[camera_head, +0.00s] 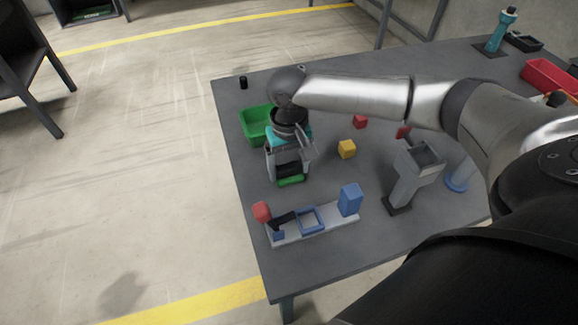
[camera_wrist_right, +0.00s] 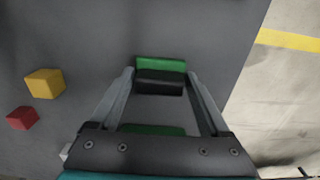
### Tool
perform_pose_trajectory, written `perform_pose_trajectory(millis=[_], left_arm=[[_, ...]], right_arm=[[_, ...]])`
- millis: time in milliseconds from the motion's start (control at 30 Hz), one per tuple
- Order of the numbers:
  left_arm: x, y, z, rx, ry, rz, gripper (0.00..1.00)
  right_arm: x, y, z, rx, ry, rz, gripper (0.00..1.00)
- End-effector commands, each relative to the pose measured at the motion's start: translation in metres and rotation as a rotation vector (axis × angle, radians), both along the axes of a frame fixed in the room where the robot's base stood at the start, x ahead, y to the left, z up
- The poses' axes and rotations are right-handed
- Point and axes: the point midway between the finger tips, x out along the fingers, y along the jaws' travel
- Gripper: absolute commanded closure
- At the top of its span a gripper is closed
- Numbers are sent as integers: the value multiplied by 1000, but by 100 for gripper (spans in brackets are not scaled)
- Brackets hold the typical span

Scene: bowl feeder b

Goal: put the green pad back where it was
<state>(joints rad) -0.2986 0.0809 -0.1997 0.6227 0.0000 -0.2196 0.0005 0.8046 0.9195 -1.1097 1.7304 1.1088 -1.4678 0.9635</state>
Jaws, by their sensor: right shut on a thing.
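The green pad (camera_head: 290,181) shows at the fingertips of my right gripper (camera_head: 290,170), near the left part of the table. A dark piece lies between the two fingers against the green. In the right wrist view the green pad (camera_wrist_right: 161,65) and the dark piece (camera_wrist_right: 160,83) sit between the fingertips of my right gripper (camera_wrist_right: 160,78), which is shut on them. A second green strip (camera_wrist_right: 152,130) shows nearer the palm; I cannot tell what it belongs to. Whether the pad touches the table is unclear. My left gripper is not in view.
A green bin (camera_head: 255,124) stands just behind my right gripper. A yellow cube (camera_head: 347,149) and a red cube (camera_head: 360,121) lie to its right. In front is a pale strip (camera_head: 318,229) with blue parts (camera_head: 349,199). A grey stand (camera_head: 407,180) is at right.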

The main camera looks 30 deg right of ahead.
Motion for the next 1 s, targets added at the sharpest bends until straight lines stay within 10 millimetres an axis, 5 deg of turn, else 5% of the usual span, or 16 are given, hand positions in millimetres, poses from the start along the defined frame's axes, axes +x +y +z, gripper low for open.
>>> perform_pose_trajectory(millis=[100, 133, 300, 633, 1000], left_arm=[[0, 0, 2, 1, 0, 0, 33], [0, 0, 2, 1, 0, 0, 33], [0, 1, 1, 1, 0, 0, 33], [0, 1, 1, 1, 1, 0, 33], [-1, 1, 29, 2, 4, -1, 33]], right_arm=[[0, 0, -2, 0, 0, 0, 72], [0, 0, -2, 0, -1, 0, 17], [0, 0, -2, 0, 0, 0, 0], [0, 0, 4, 0, 0, 0, 0], [1, 0, 81, 0, -3, -1, 0]])
